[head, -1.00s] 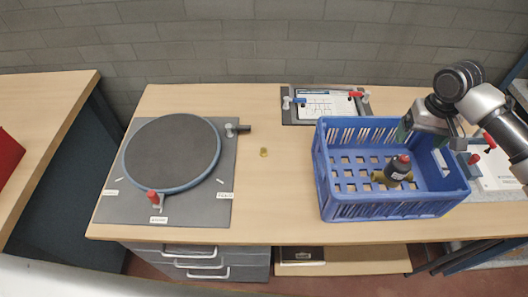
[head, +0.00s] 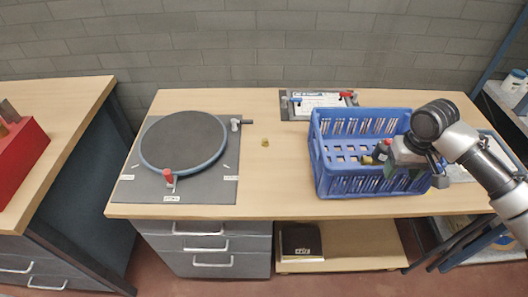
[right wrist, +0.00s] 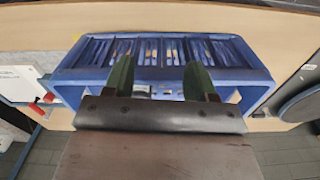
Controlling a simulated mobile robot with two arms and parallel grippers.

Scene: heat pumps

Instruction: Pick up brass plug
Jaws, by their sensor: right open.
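A small brass plug (head: 265,143) stands on the wooden table between the turntable plate and the blue crate, apart from both. My right gripper (head: 388,168) is over the right part of the blue crate (head: 345,186), well to the right of the plug. In the right wrist view its two green fingers (right wrist: 158,78) are spread apart, with nothing between them, and the blue crate (right wrist: 80,90) lies below them. The plug cannot be made out in that view. My left gripper is not in view.
A valve part (head: 382,150) with a dark body and brass ends lies in the crate, partly hidden by my gripper. A round turntable (head: 183,140) on a grey plate is at left. A grey board (head: 318,104) lies behind the crate. The table around the plug is clear.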

